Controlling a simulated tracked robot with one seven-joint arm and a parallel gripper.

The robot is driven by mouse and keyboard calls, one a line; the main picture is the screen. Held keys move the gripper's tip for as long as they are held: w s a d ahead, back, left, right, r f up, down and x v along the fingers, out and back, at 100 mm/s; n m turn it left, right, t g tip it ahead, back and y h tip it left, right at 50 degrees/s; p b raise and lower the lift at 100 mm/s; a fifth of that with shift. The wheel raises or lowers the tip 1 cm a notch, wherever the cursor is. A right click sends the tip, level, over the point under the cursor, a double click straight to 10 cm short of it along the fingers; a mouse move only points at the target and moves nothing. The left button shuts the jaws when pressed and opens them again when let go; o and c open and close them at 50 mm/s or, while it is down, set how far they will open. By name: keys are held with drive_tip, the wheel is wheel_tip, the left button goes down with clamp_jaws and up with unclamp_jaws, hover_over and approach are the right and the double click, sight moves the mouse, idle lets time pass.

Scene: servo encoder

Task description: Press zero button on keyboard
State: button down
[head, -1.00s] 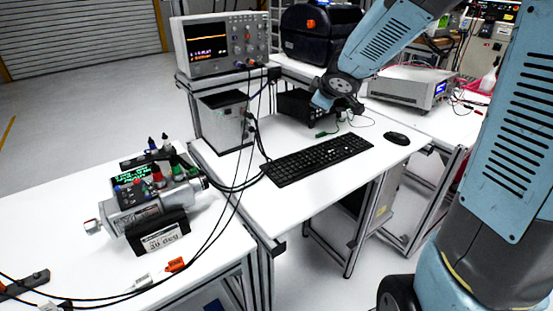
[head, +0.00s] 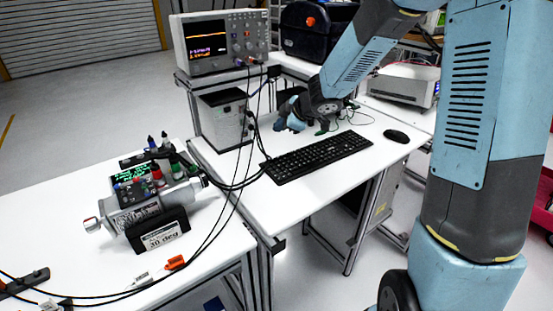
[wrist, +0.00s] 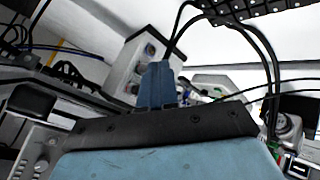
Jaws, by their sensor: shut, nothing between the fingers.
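The black keyboard (head: 317,157) lies flat on the white desk. Its near edge and most of its keys show in the head view, but single key labels are too small to read. Part of it shows at the top edge of the wrist view (wrist: 250,10). My gripper (head: 281,124) is beyond the keyboard's back left side, apart from it, partly hidden by my own wrist in the head view. Its blue fingers (wrist: 157,85) are together and empty in the wrist view.
A black mouse (head: 396,136) lies right of the keyboard. A grey box (head: 223,120) with black cables stands left of my gripper, under an oscilloscope (head: 220,42). A servo encoder rig (head: 150,200) sits on the left table. The desk in front of the keyboard is clear.

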hover_over(280, 161)
drive_tip(key=shift+w+f, duration=0.1)
drive_tip(key=shift+f, duration=4.25)
drive_tip(key=shift+f, duration=0.7)
drive_tip(key=shift+r, duration=0.8)
drive_tip(key=shift+w, duration=0.1)
drive_tip(key=shift+r, duration=2.5)
